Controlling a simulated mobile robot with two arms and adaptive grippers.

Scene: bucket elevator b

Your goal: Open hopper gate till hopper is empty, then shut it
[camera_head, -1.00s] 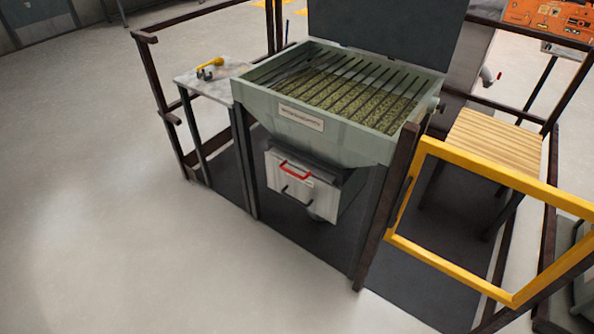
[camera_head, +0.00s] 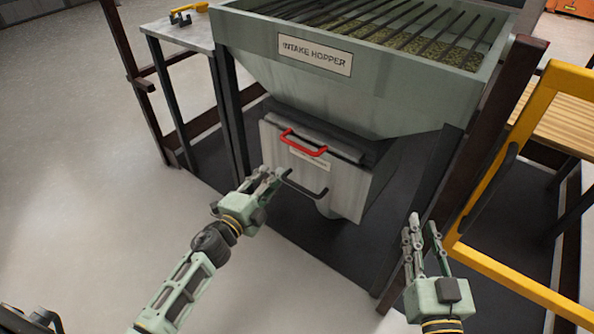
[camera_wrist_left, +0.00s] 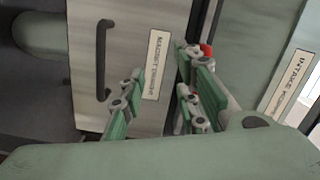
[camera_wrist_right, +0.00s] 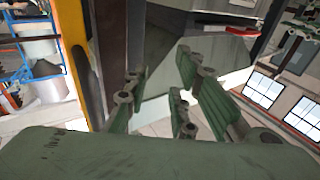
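The intake hopper (camera_head: 360,100) stands in front of me, with grain (camera_head: 445,40) showing under its bar grate. On its lower front box are a red handle (camera_head: 303,142) and, below it, a black handle (camera_head: 305,188). A small label sits between them. My left gripper (camera_head: 268,178) is open and empty, in front of the box, left of the black handle. In the left wrist view its fingers are apart, with the black handle (camera_wrist_left: 102,60) to one side and part of the red handle (camera_wrist_left: 207,50) behind a finger. My right gripper (camera_head: 424,225) is open and empty, near the hopper's right leg.
A yellow gate frame (camera_head: 485,180) with a black handle stands at the right. A small side table (camera_head: 180,32) with a yellow tool (camera_head: 195,8) is at the upper left. Dark posts and rails flank the hopper. Open floor (camera_head: 70,160) lies to the left.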

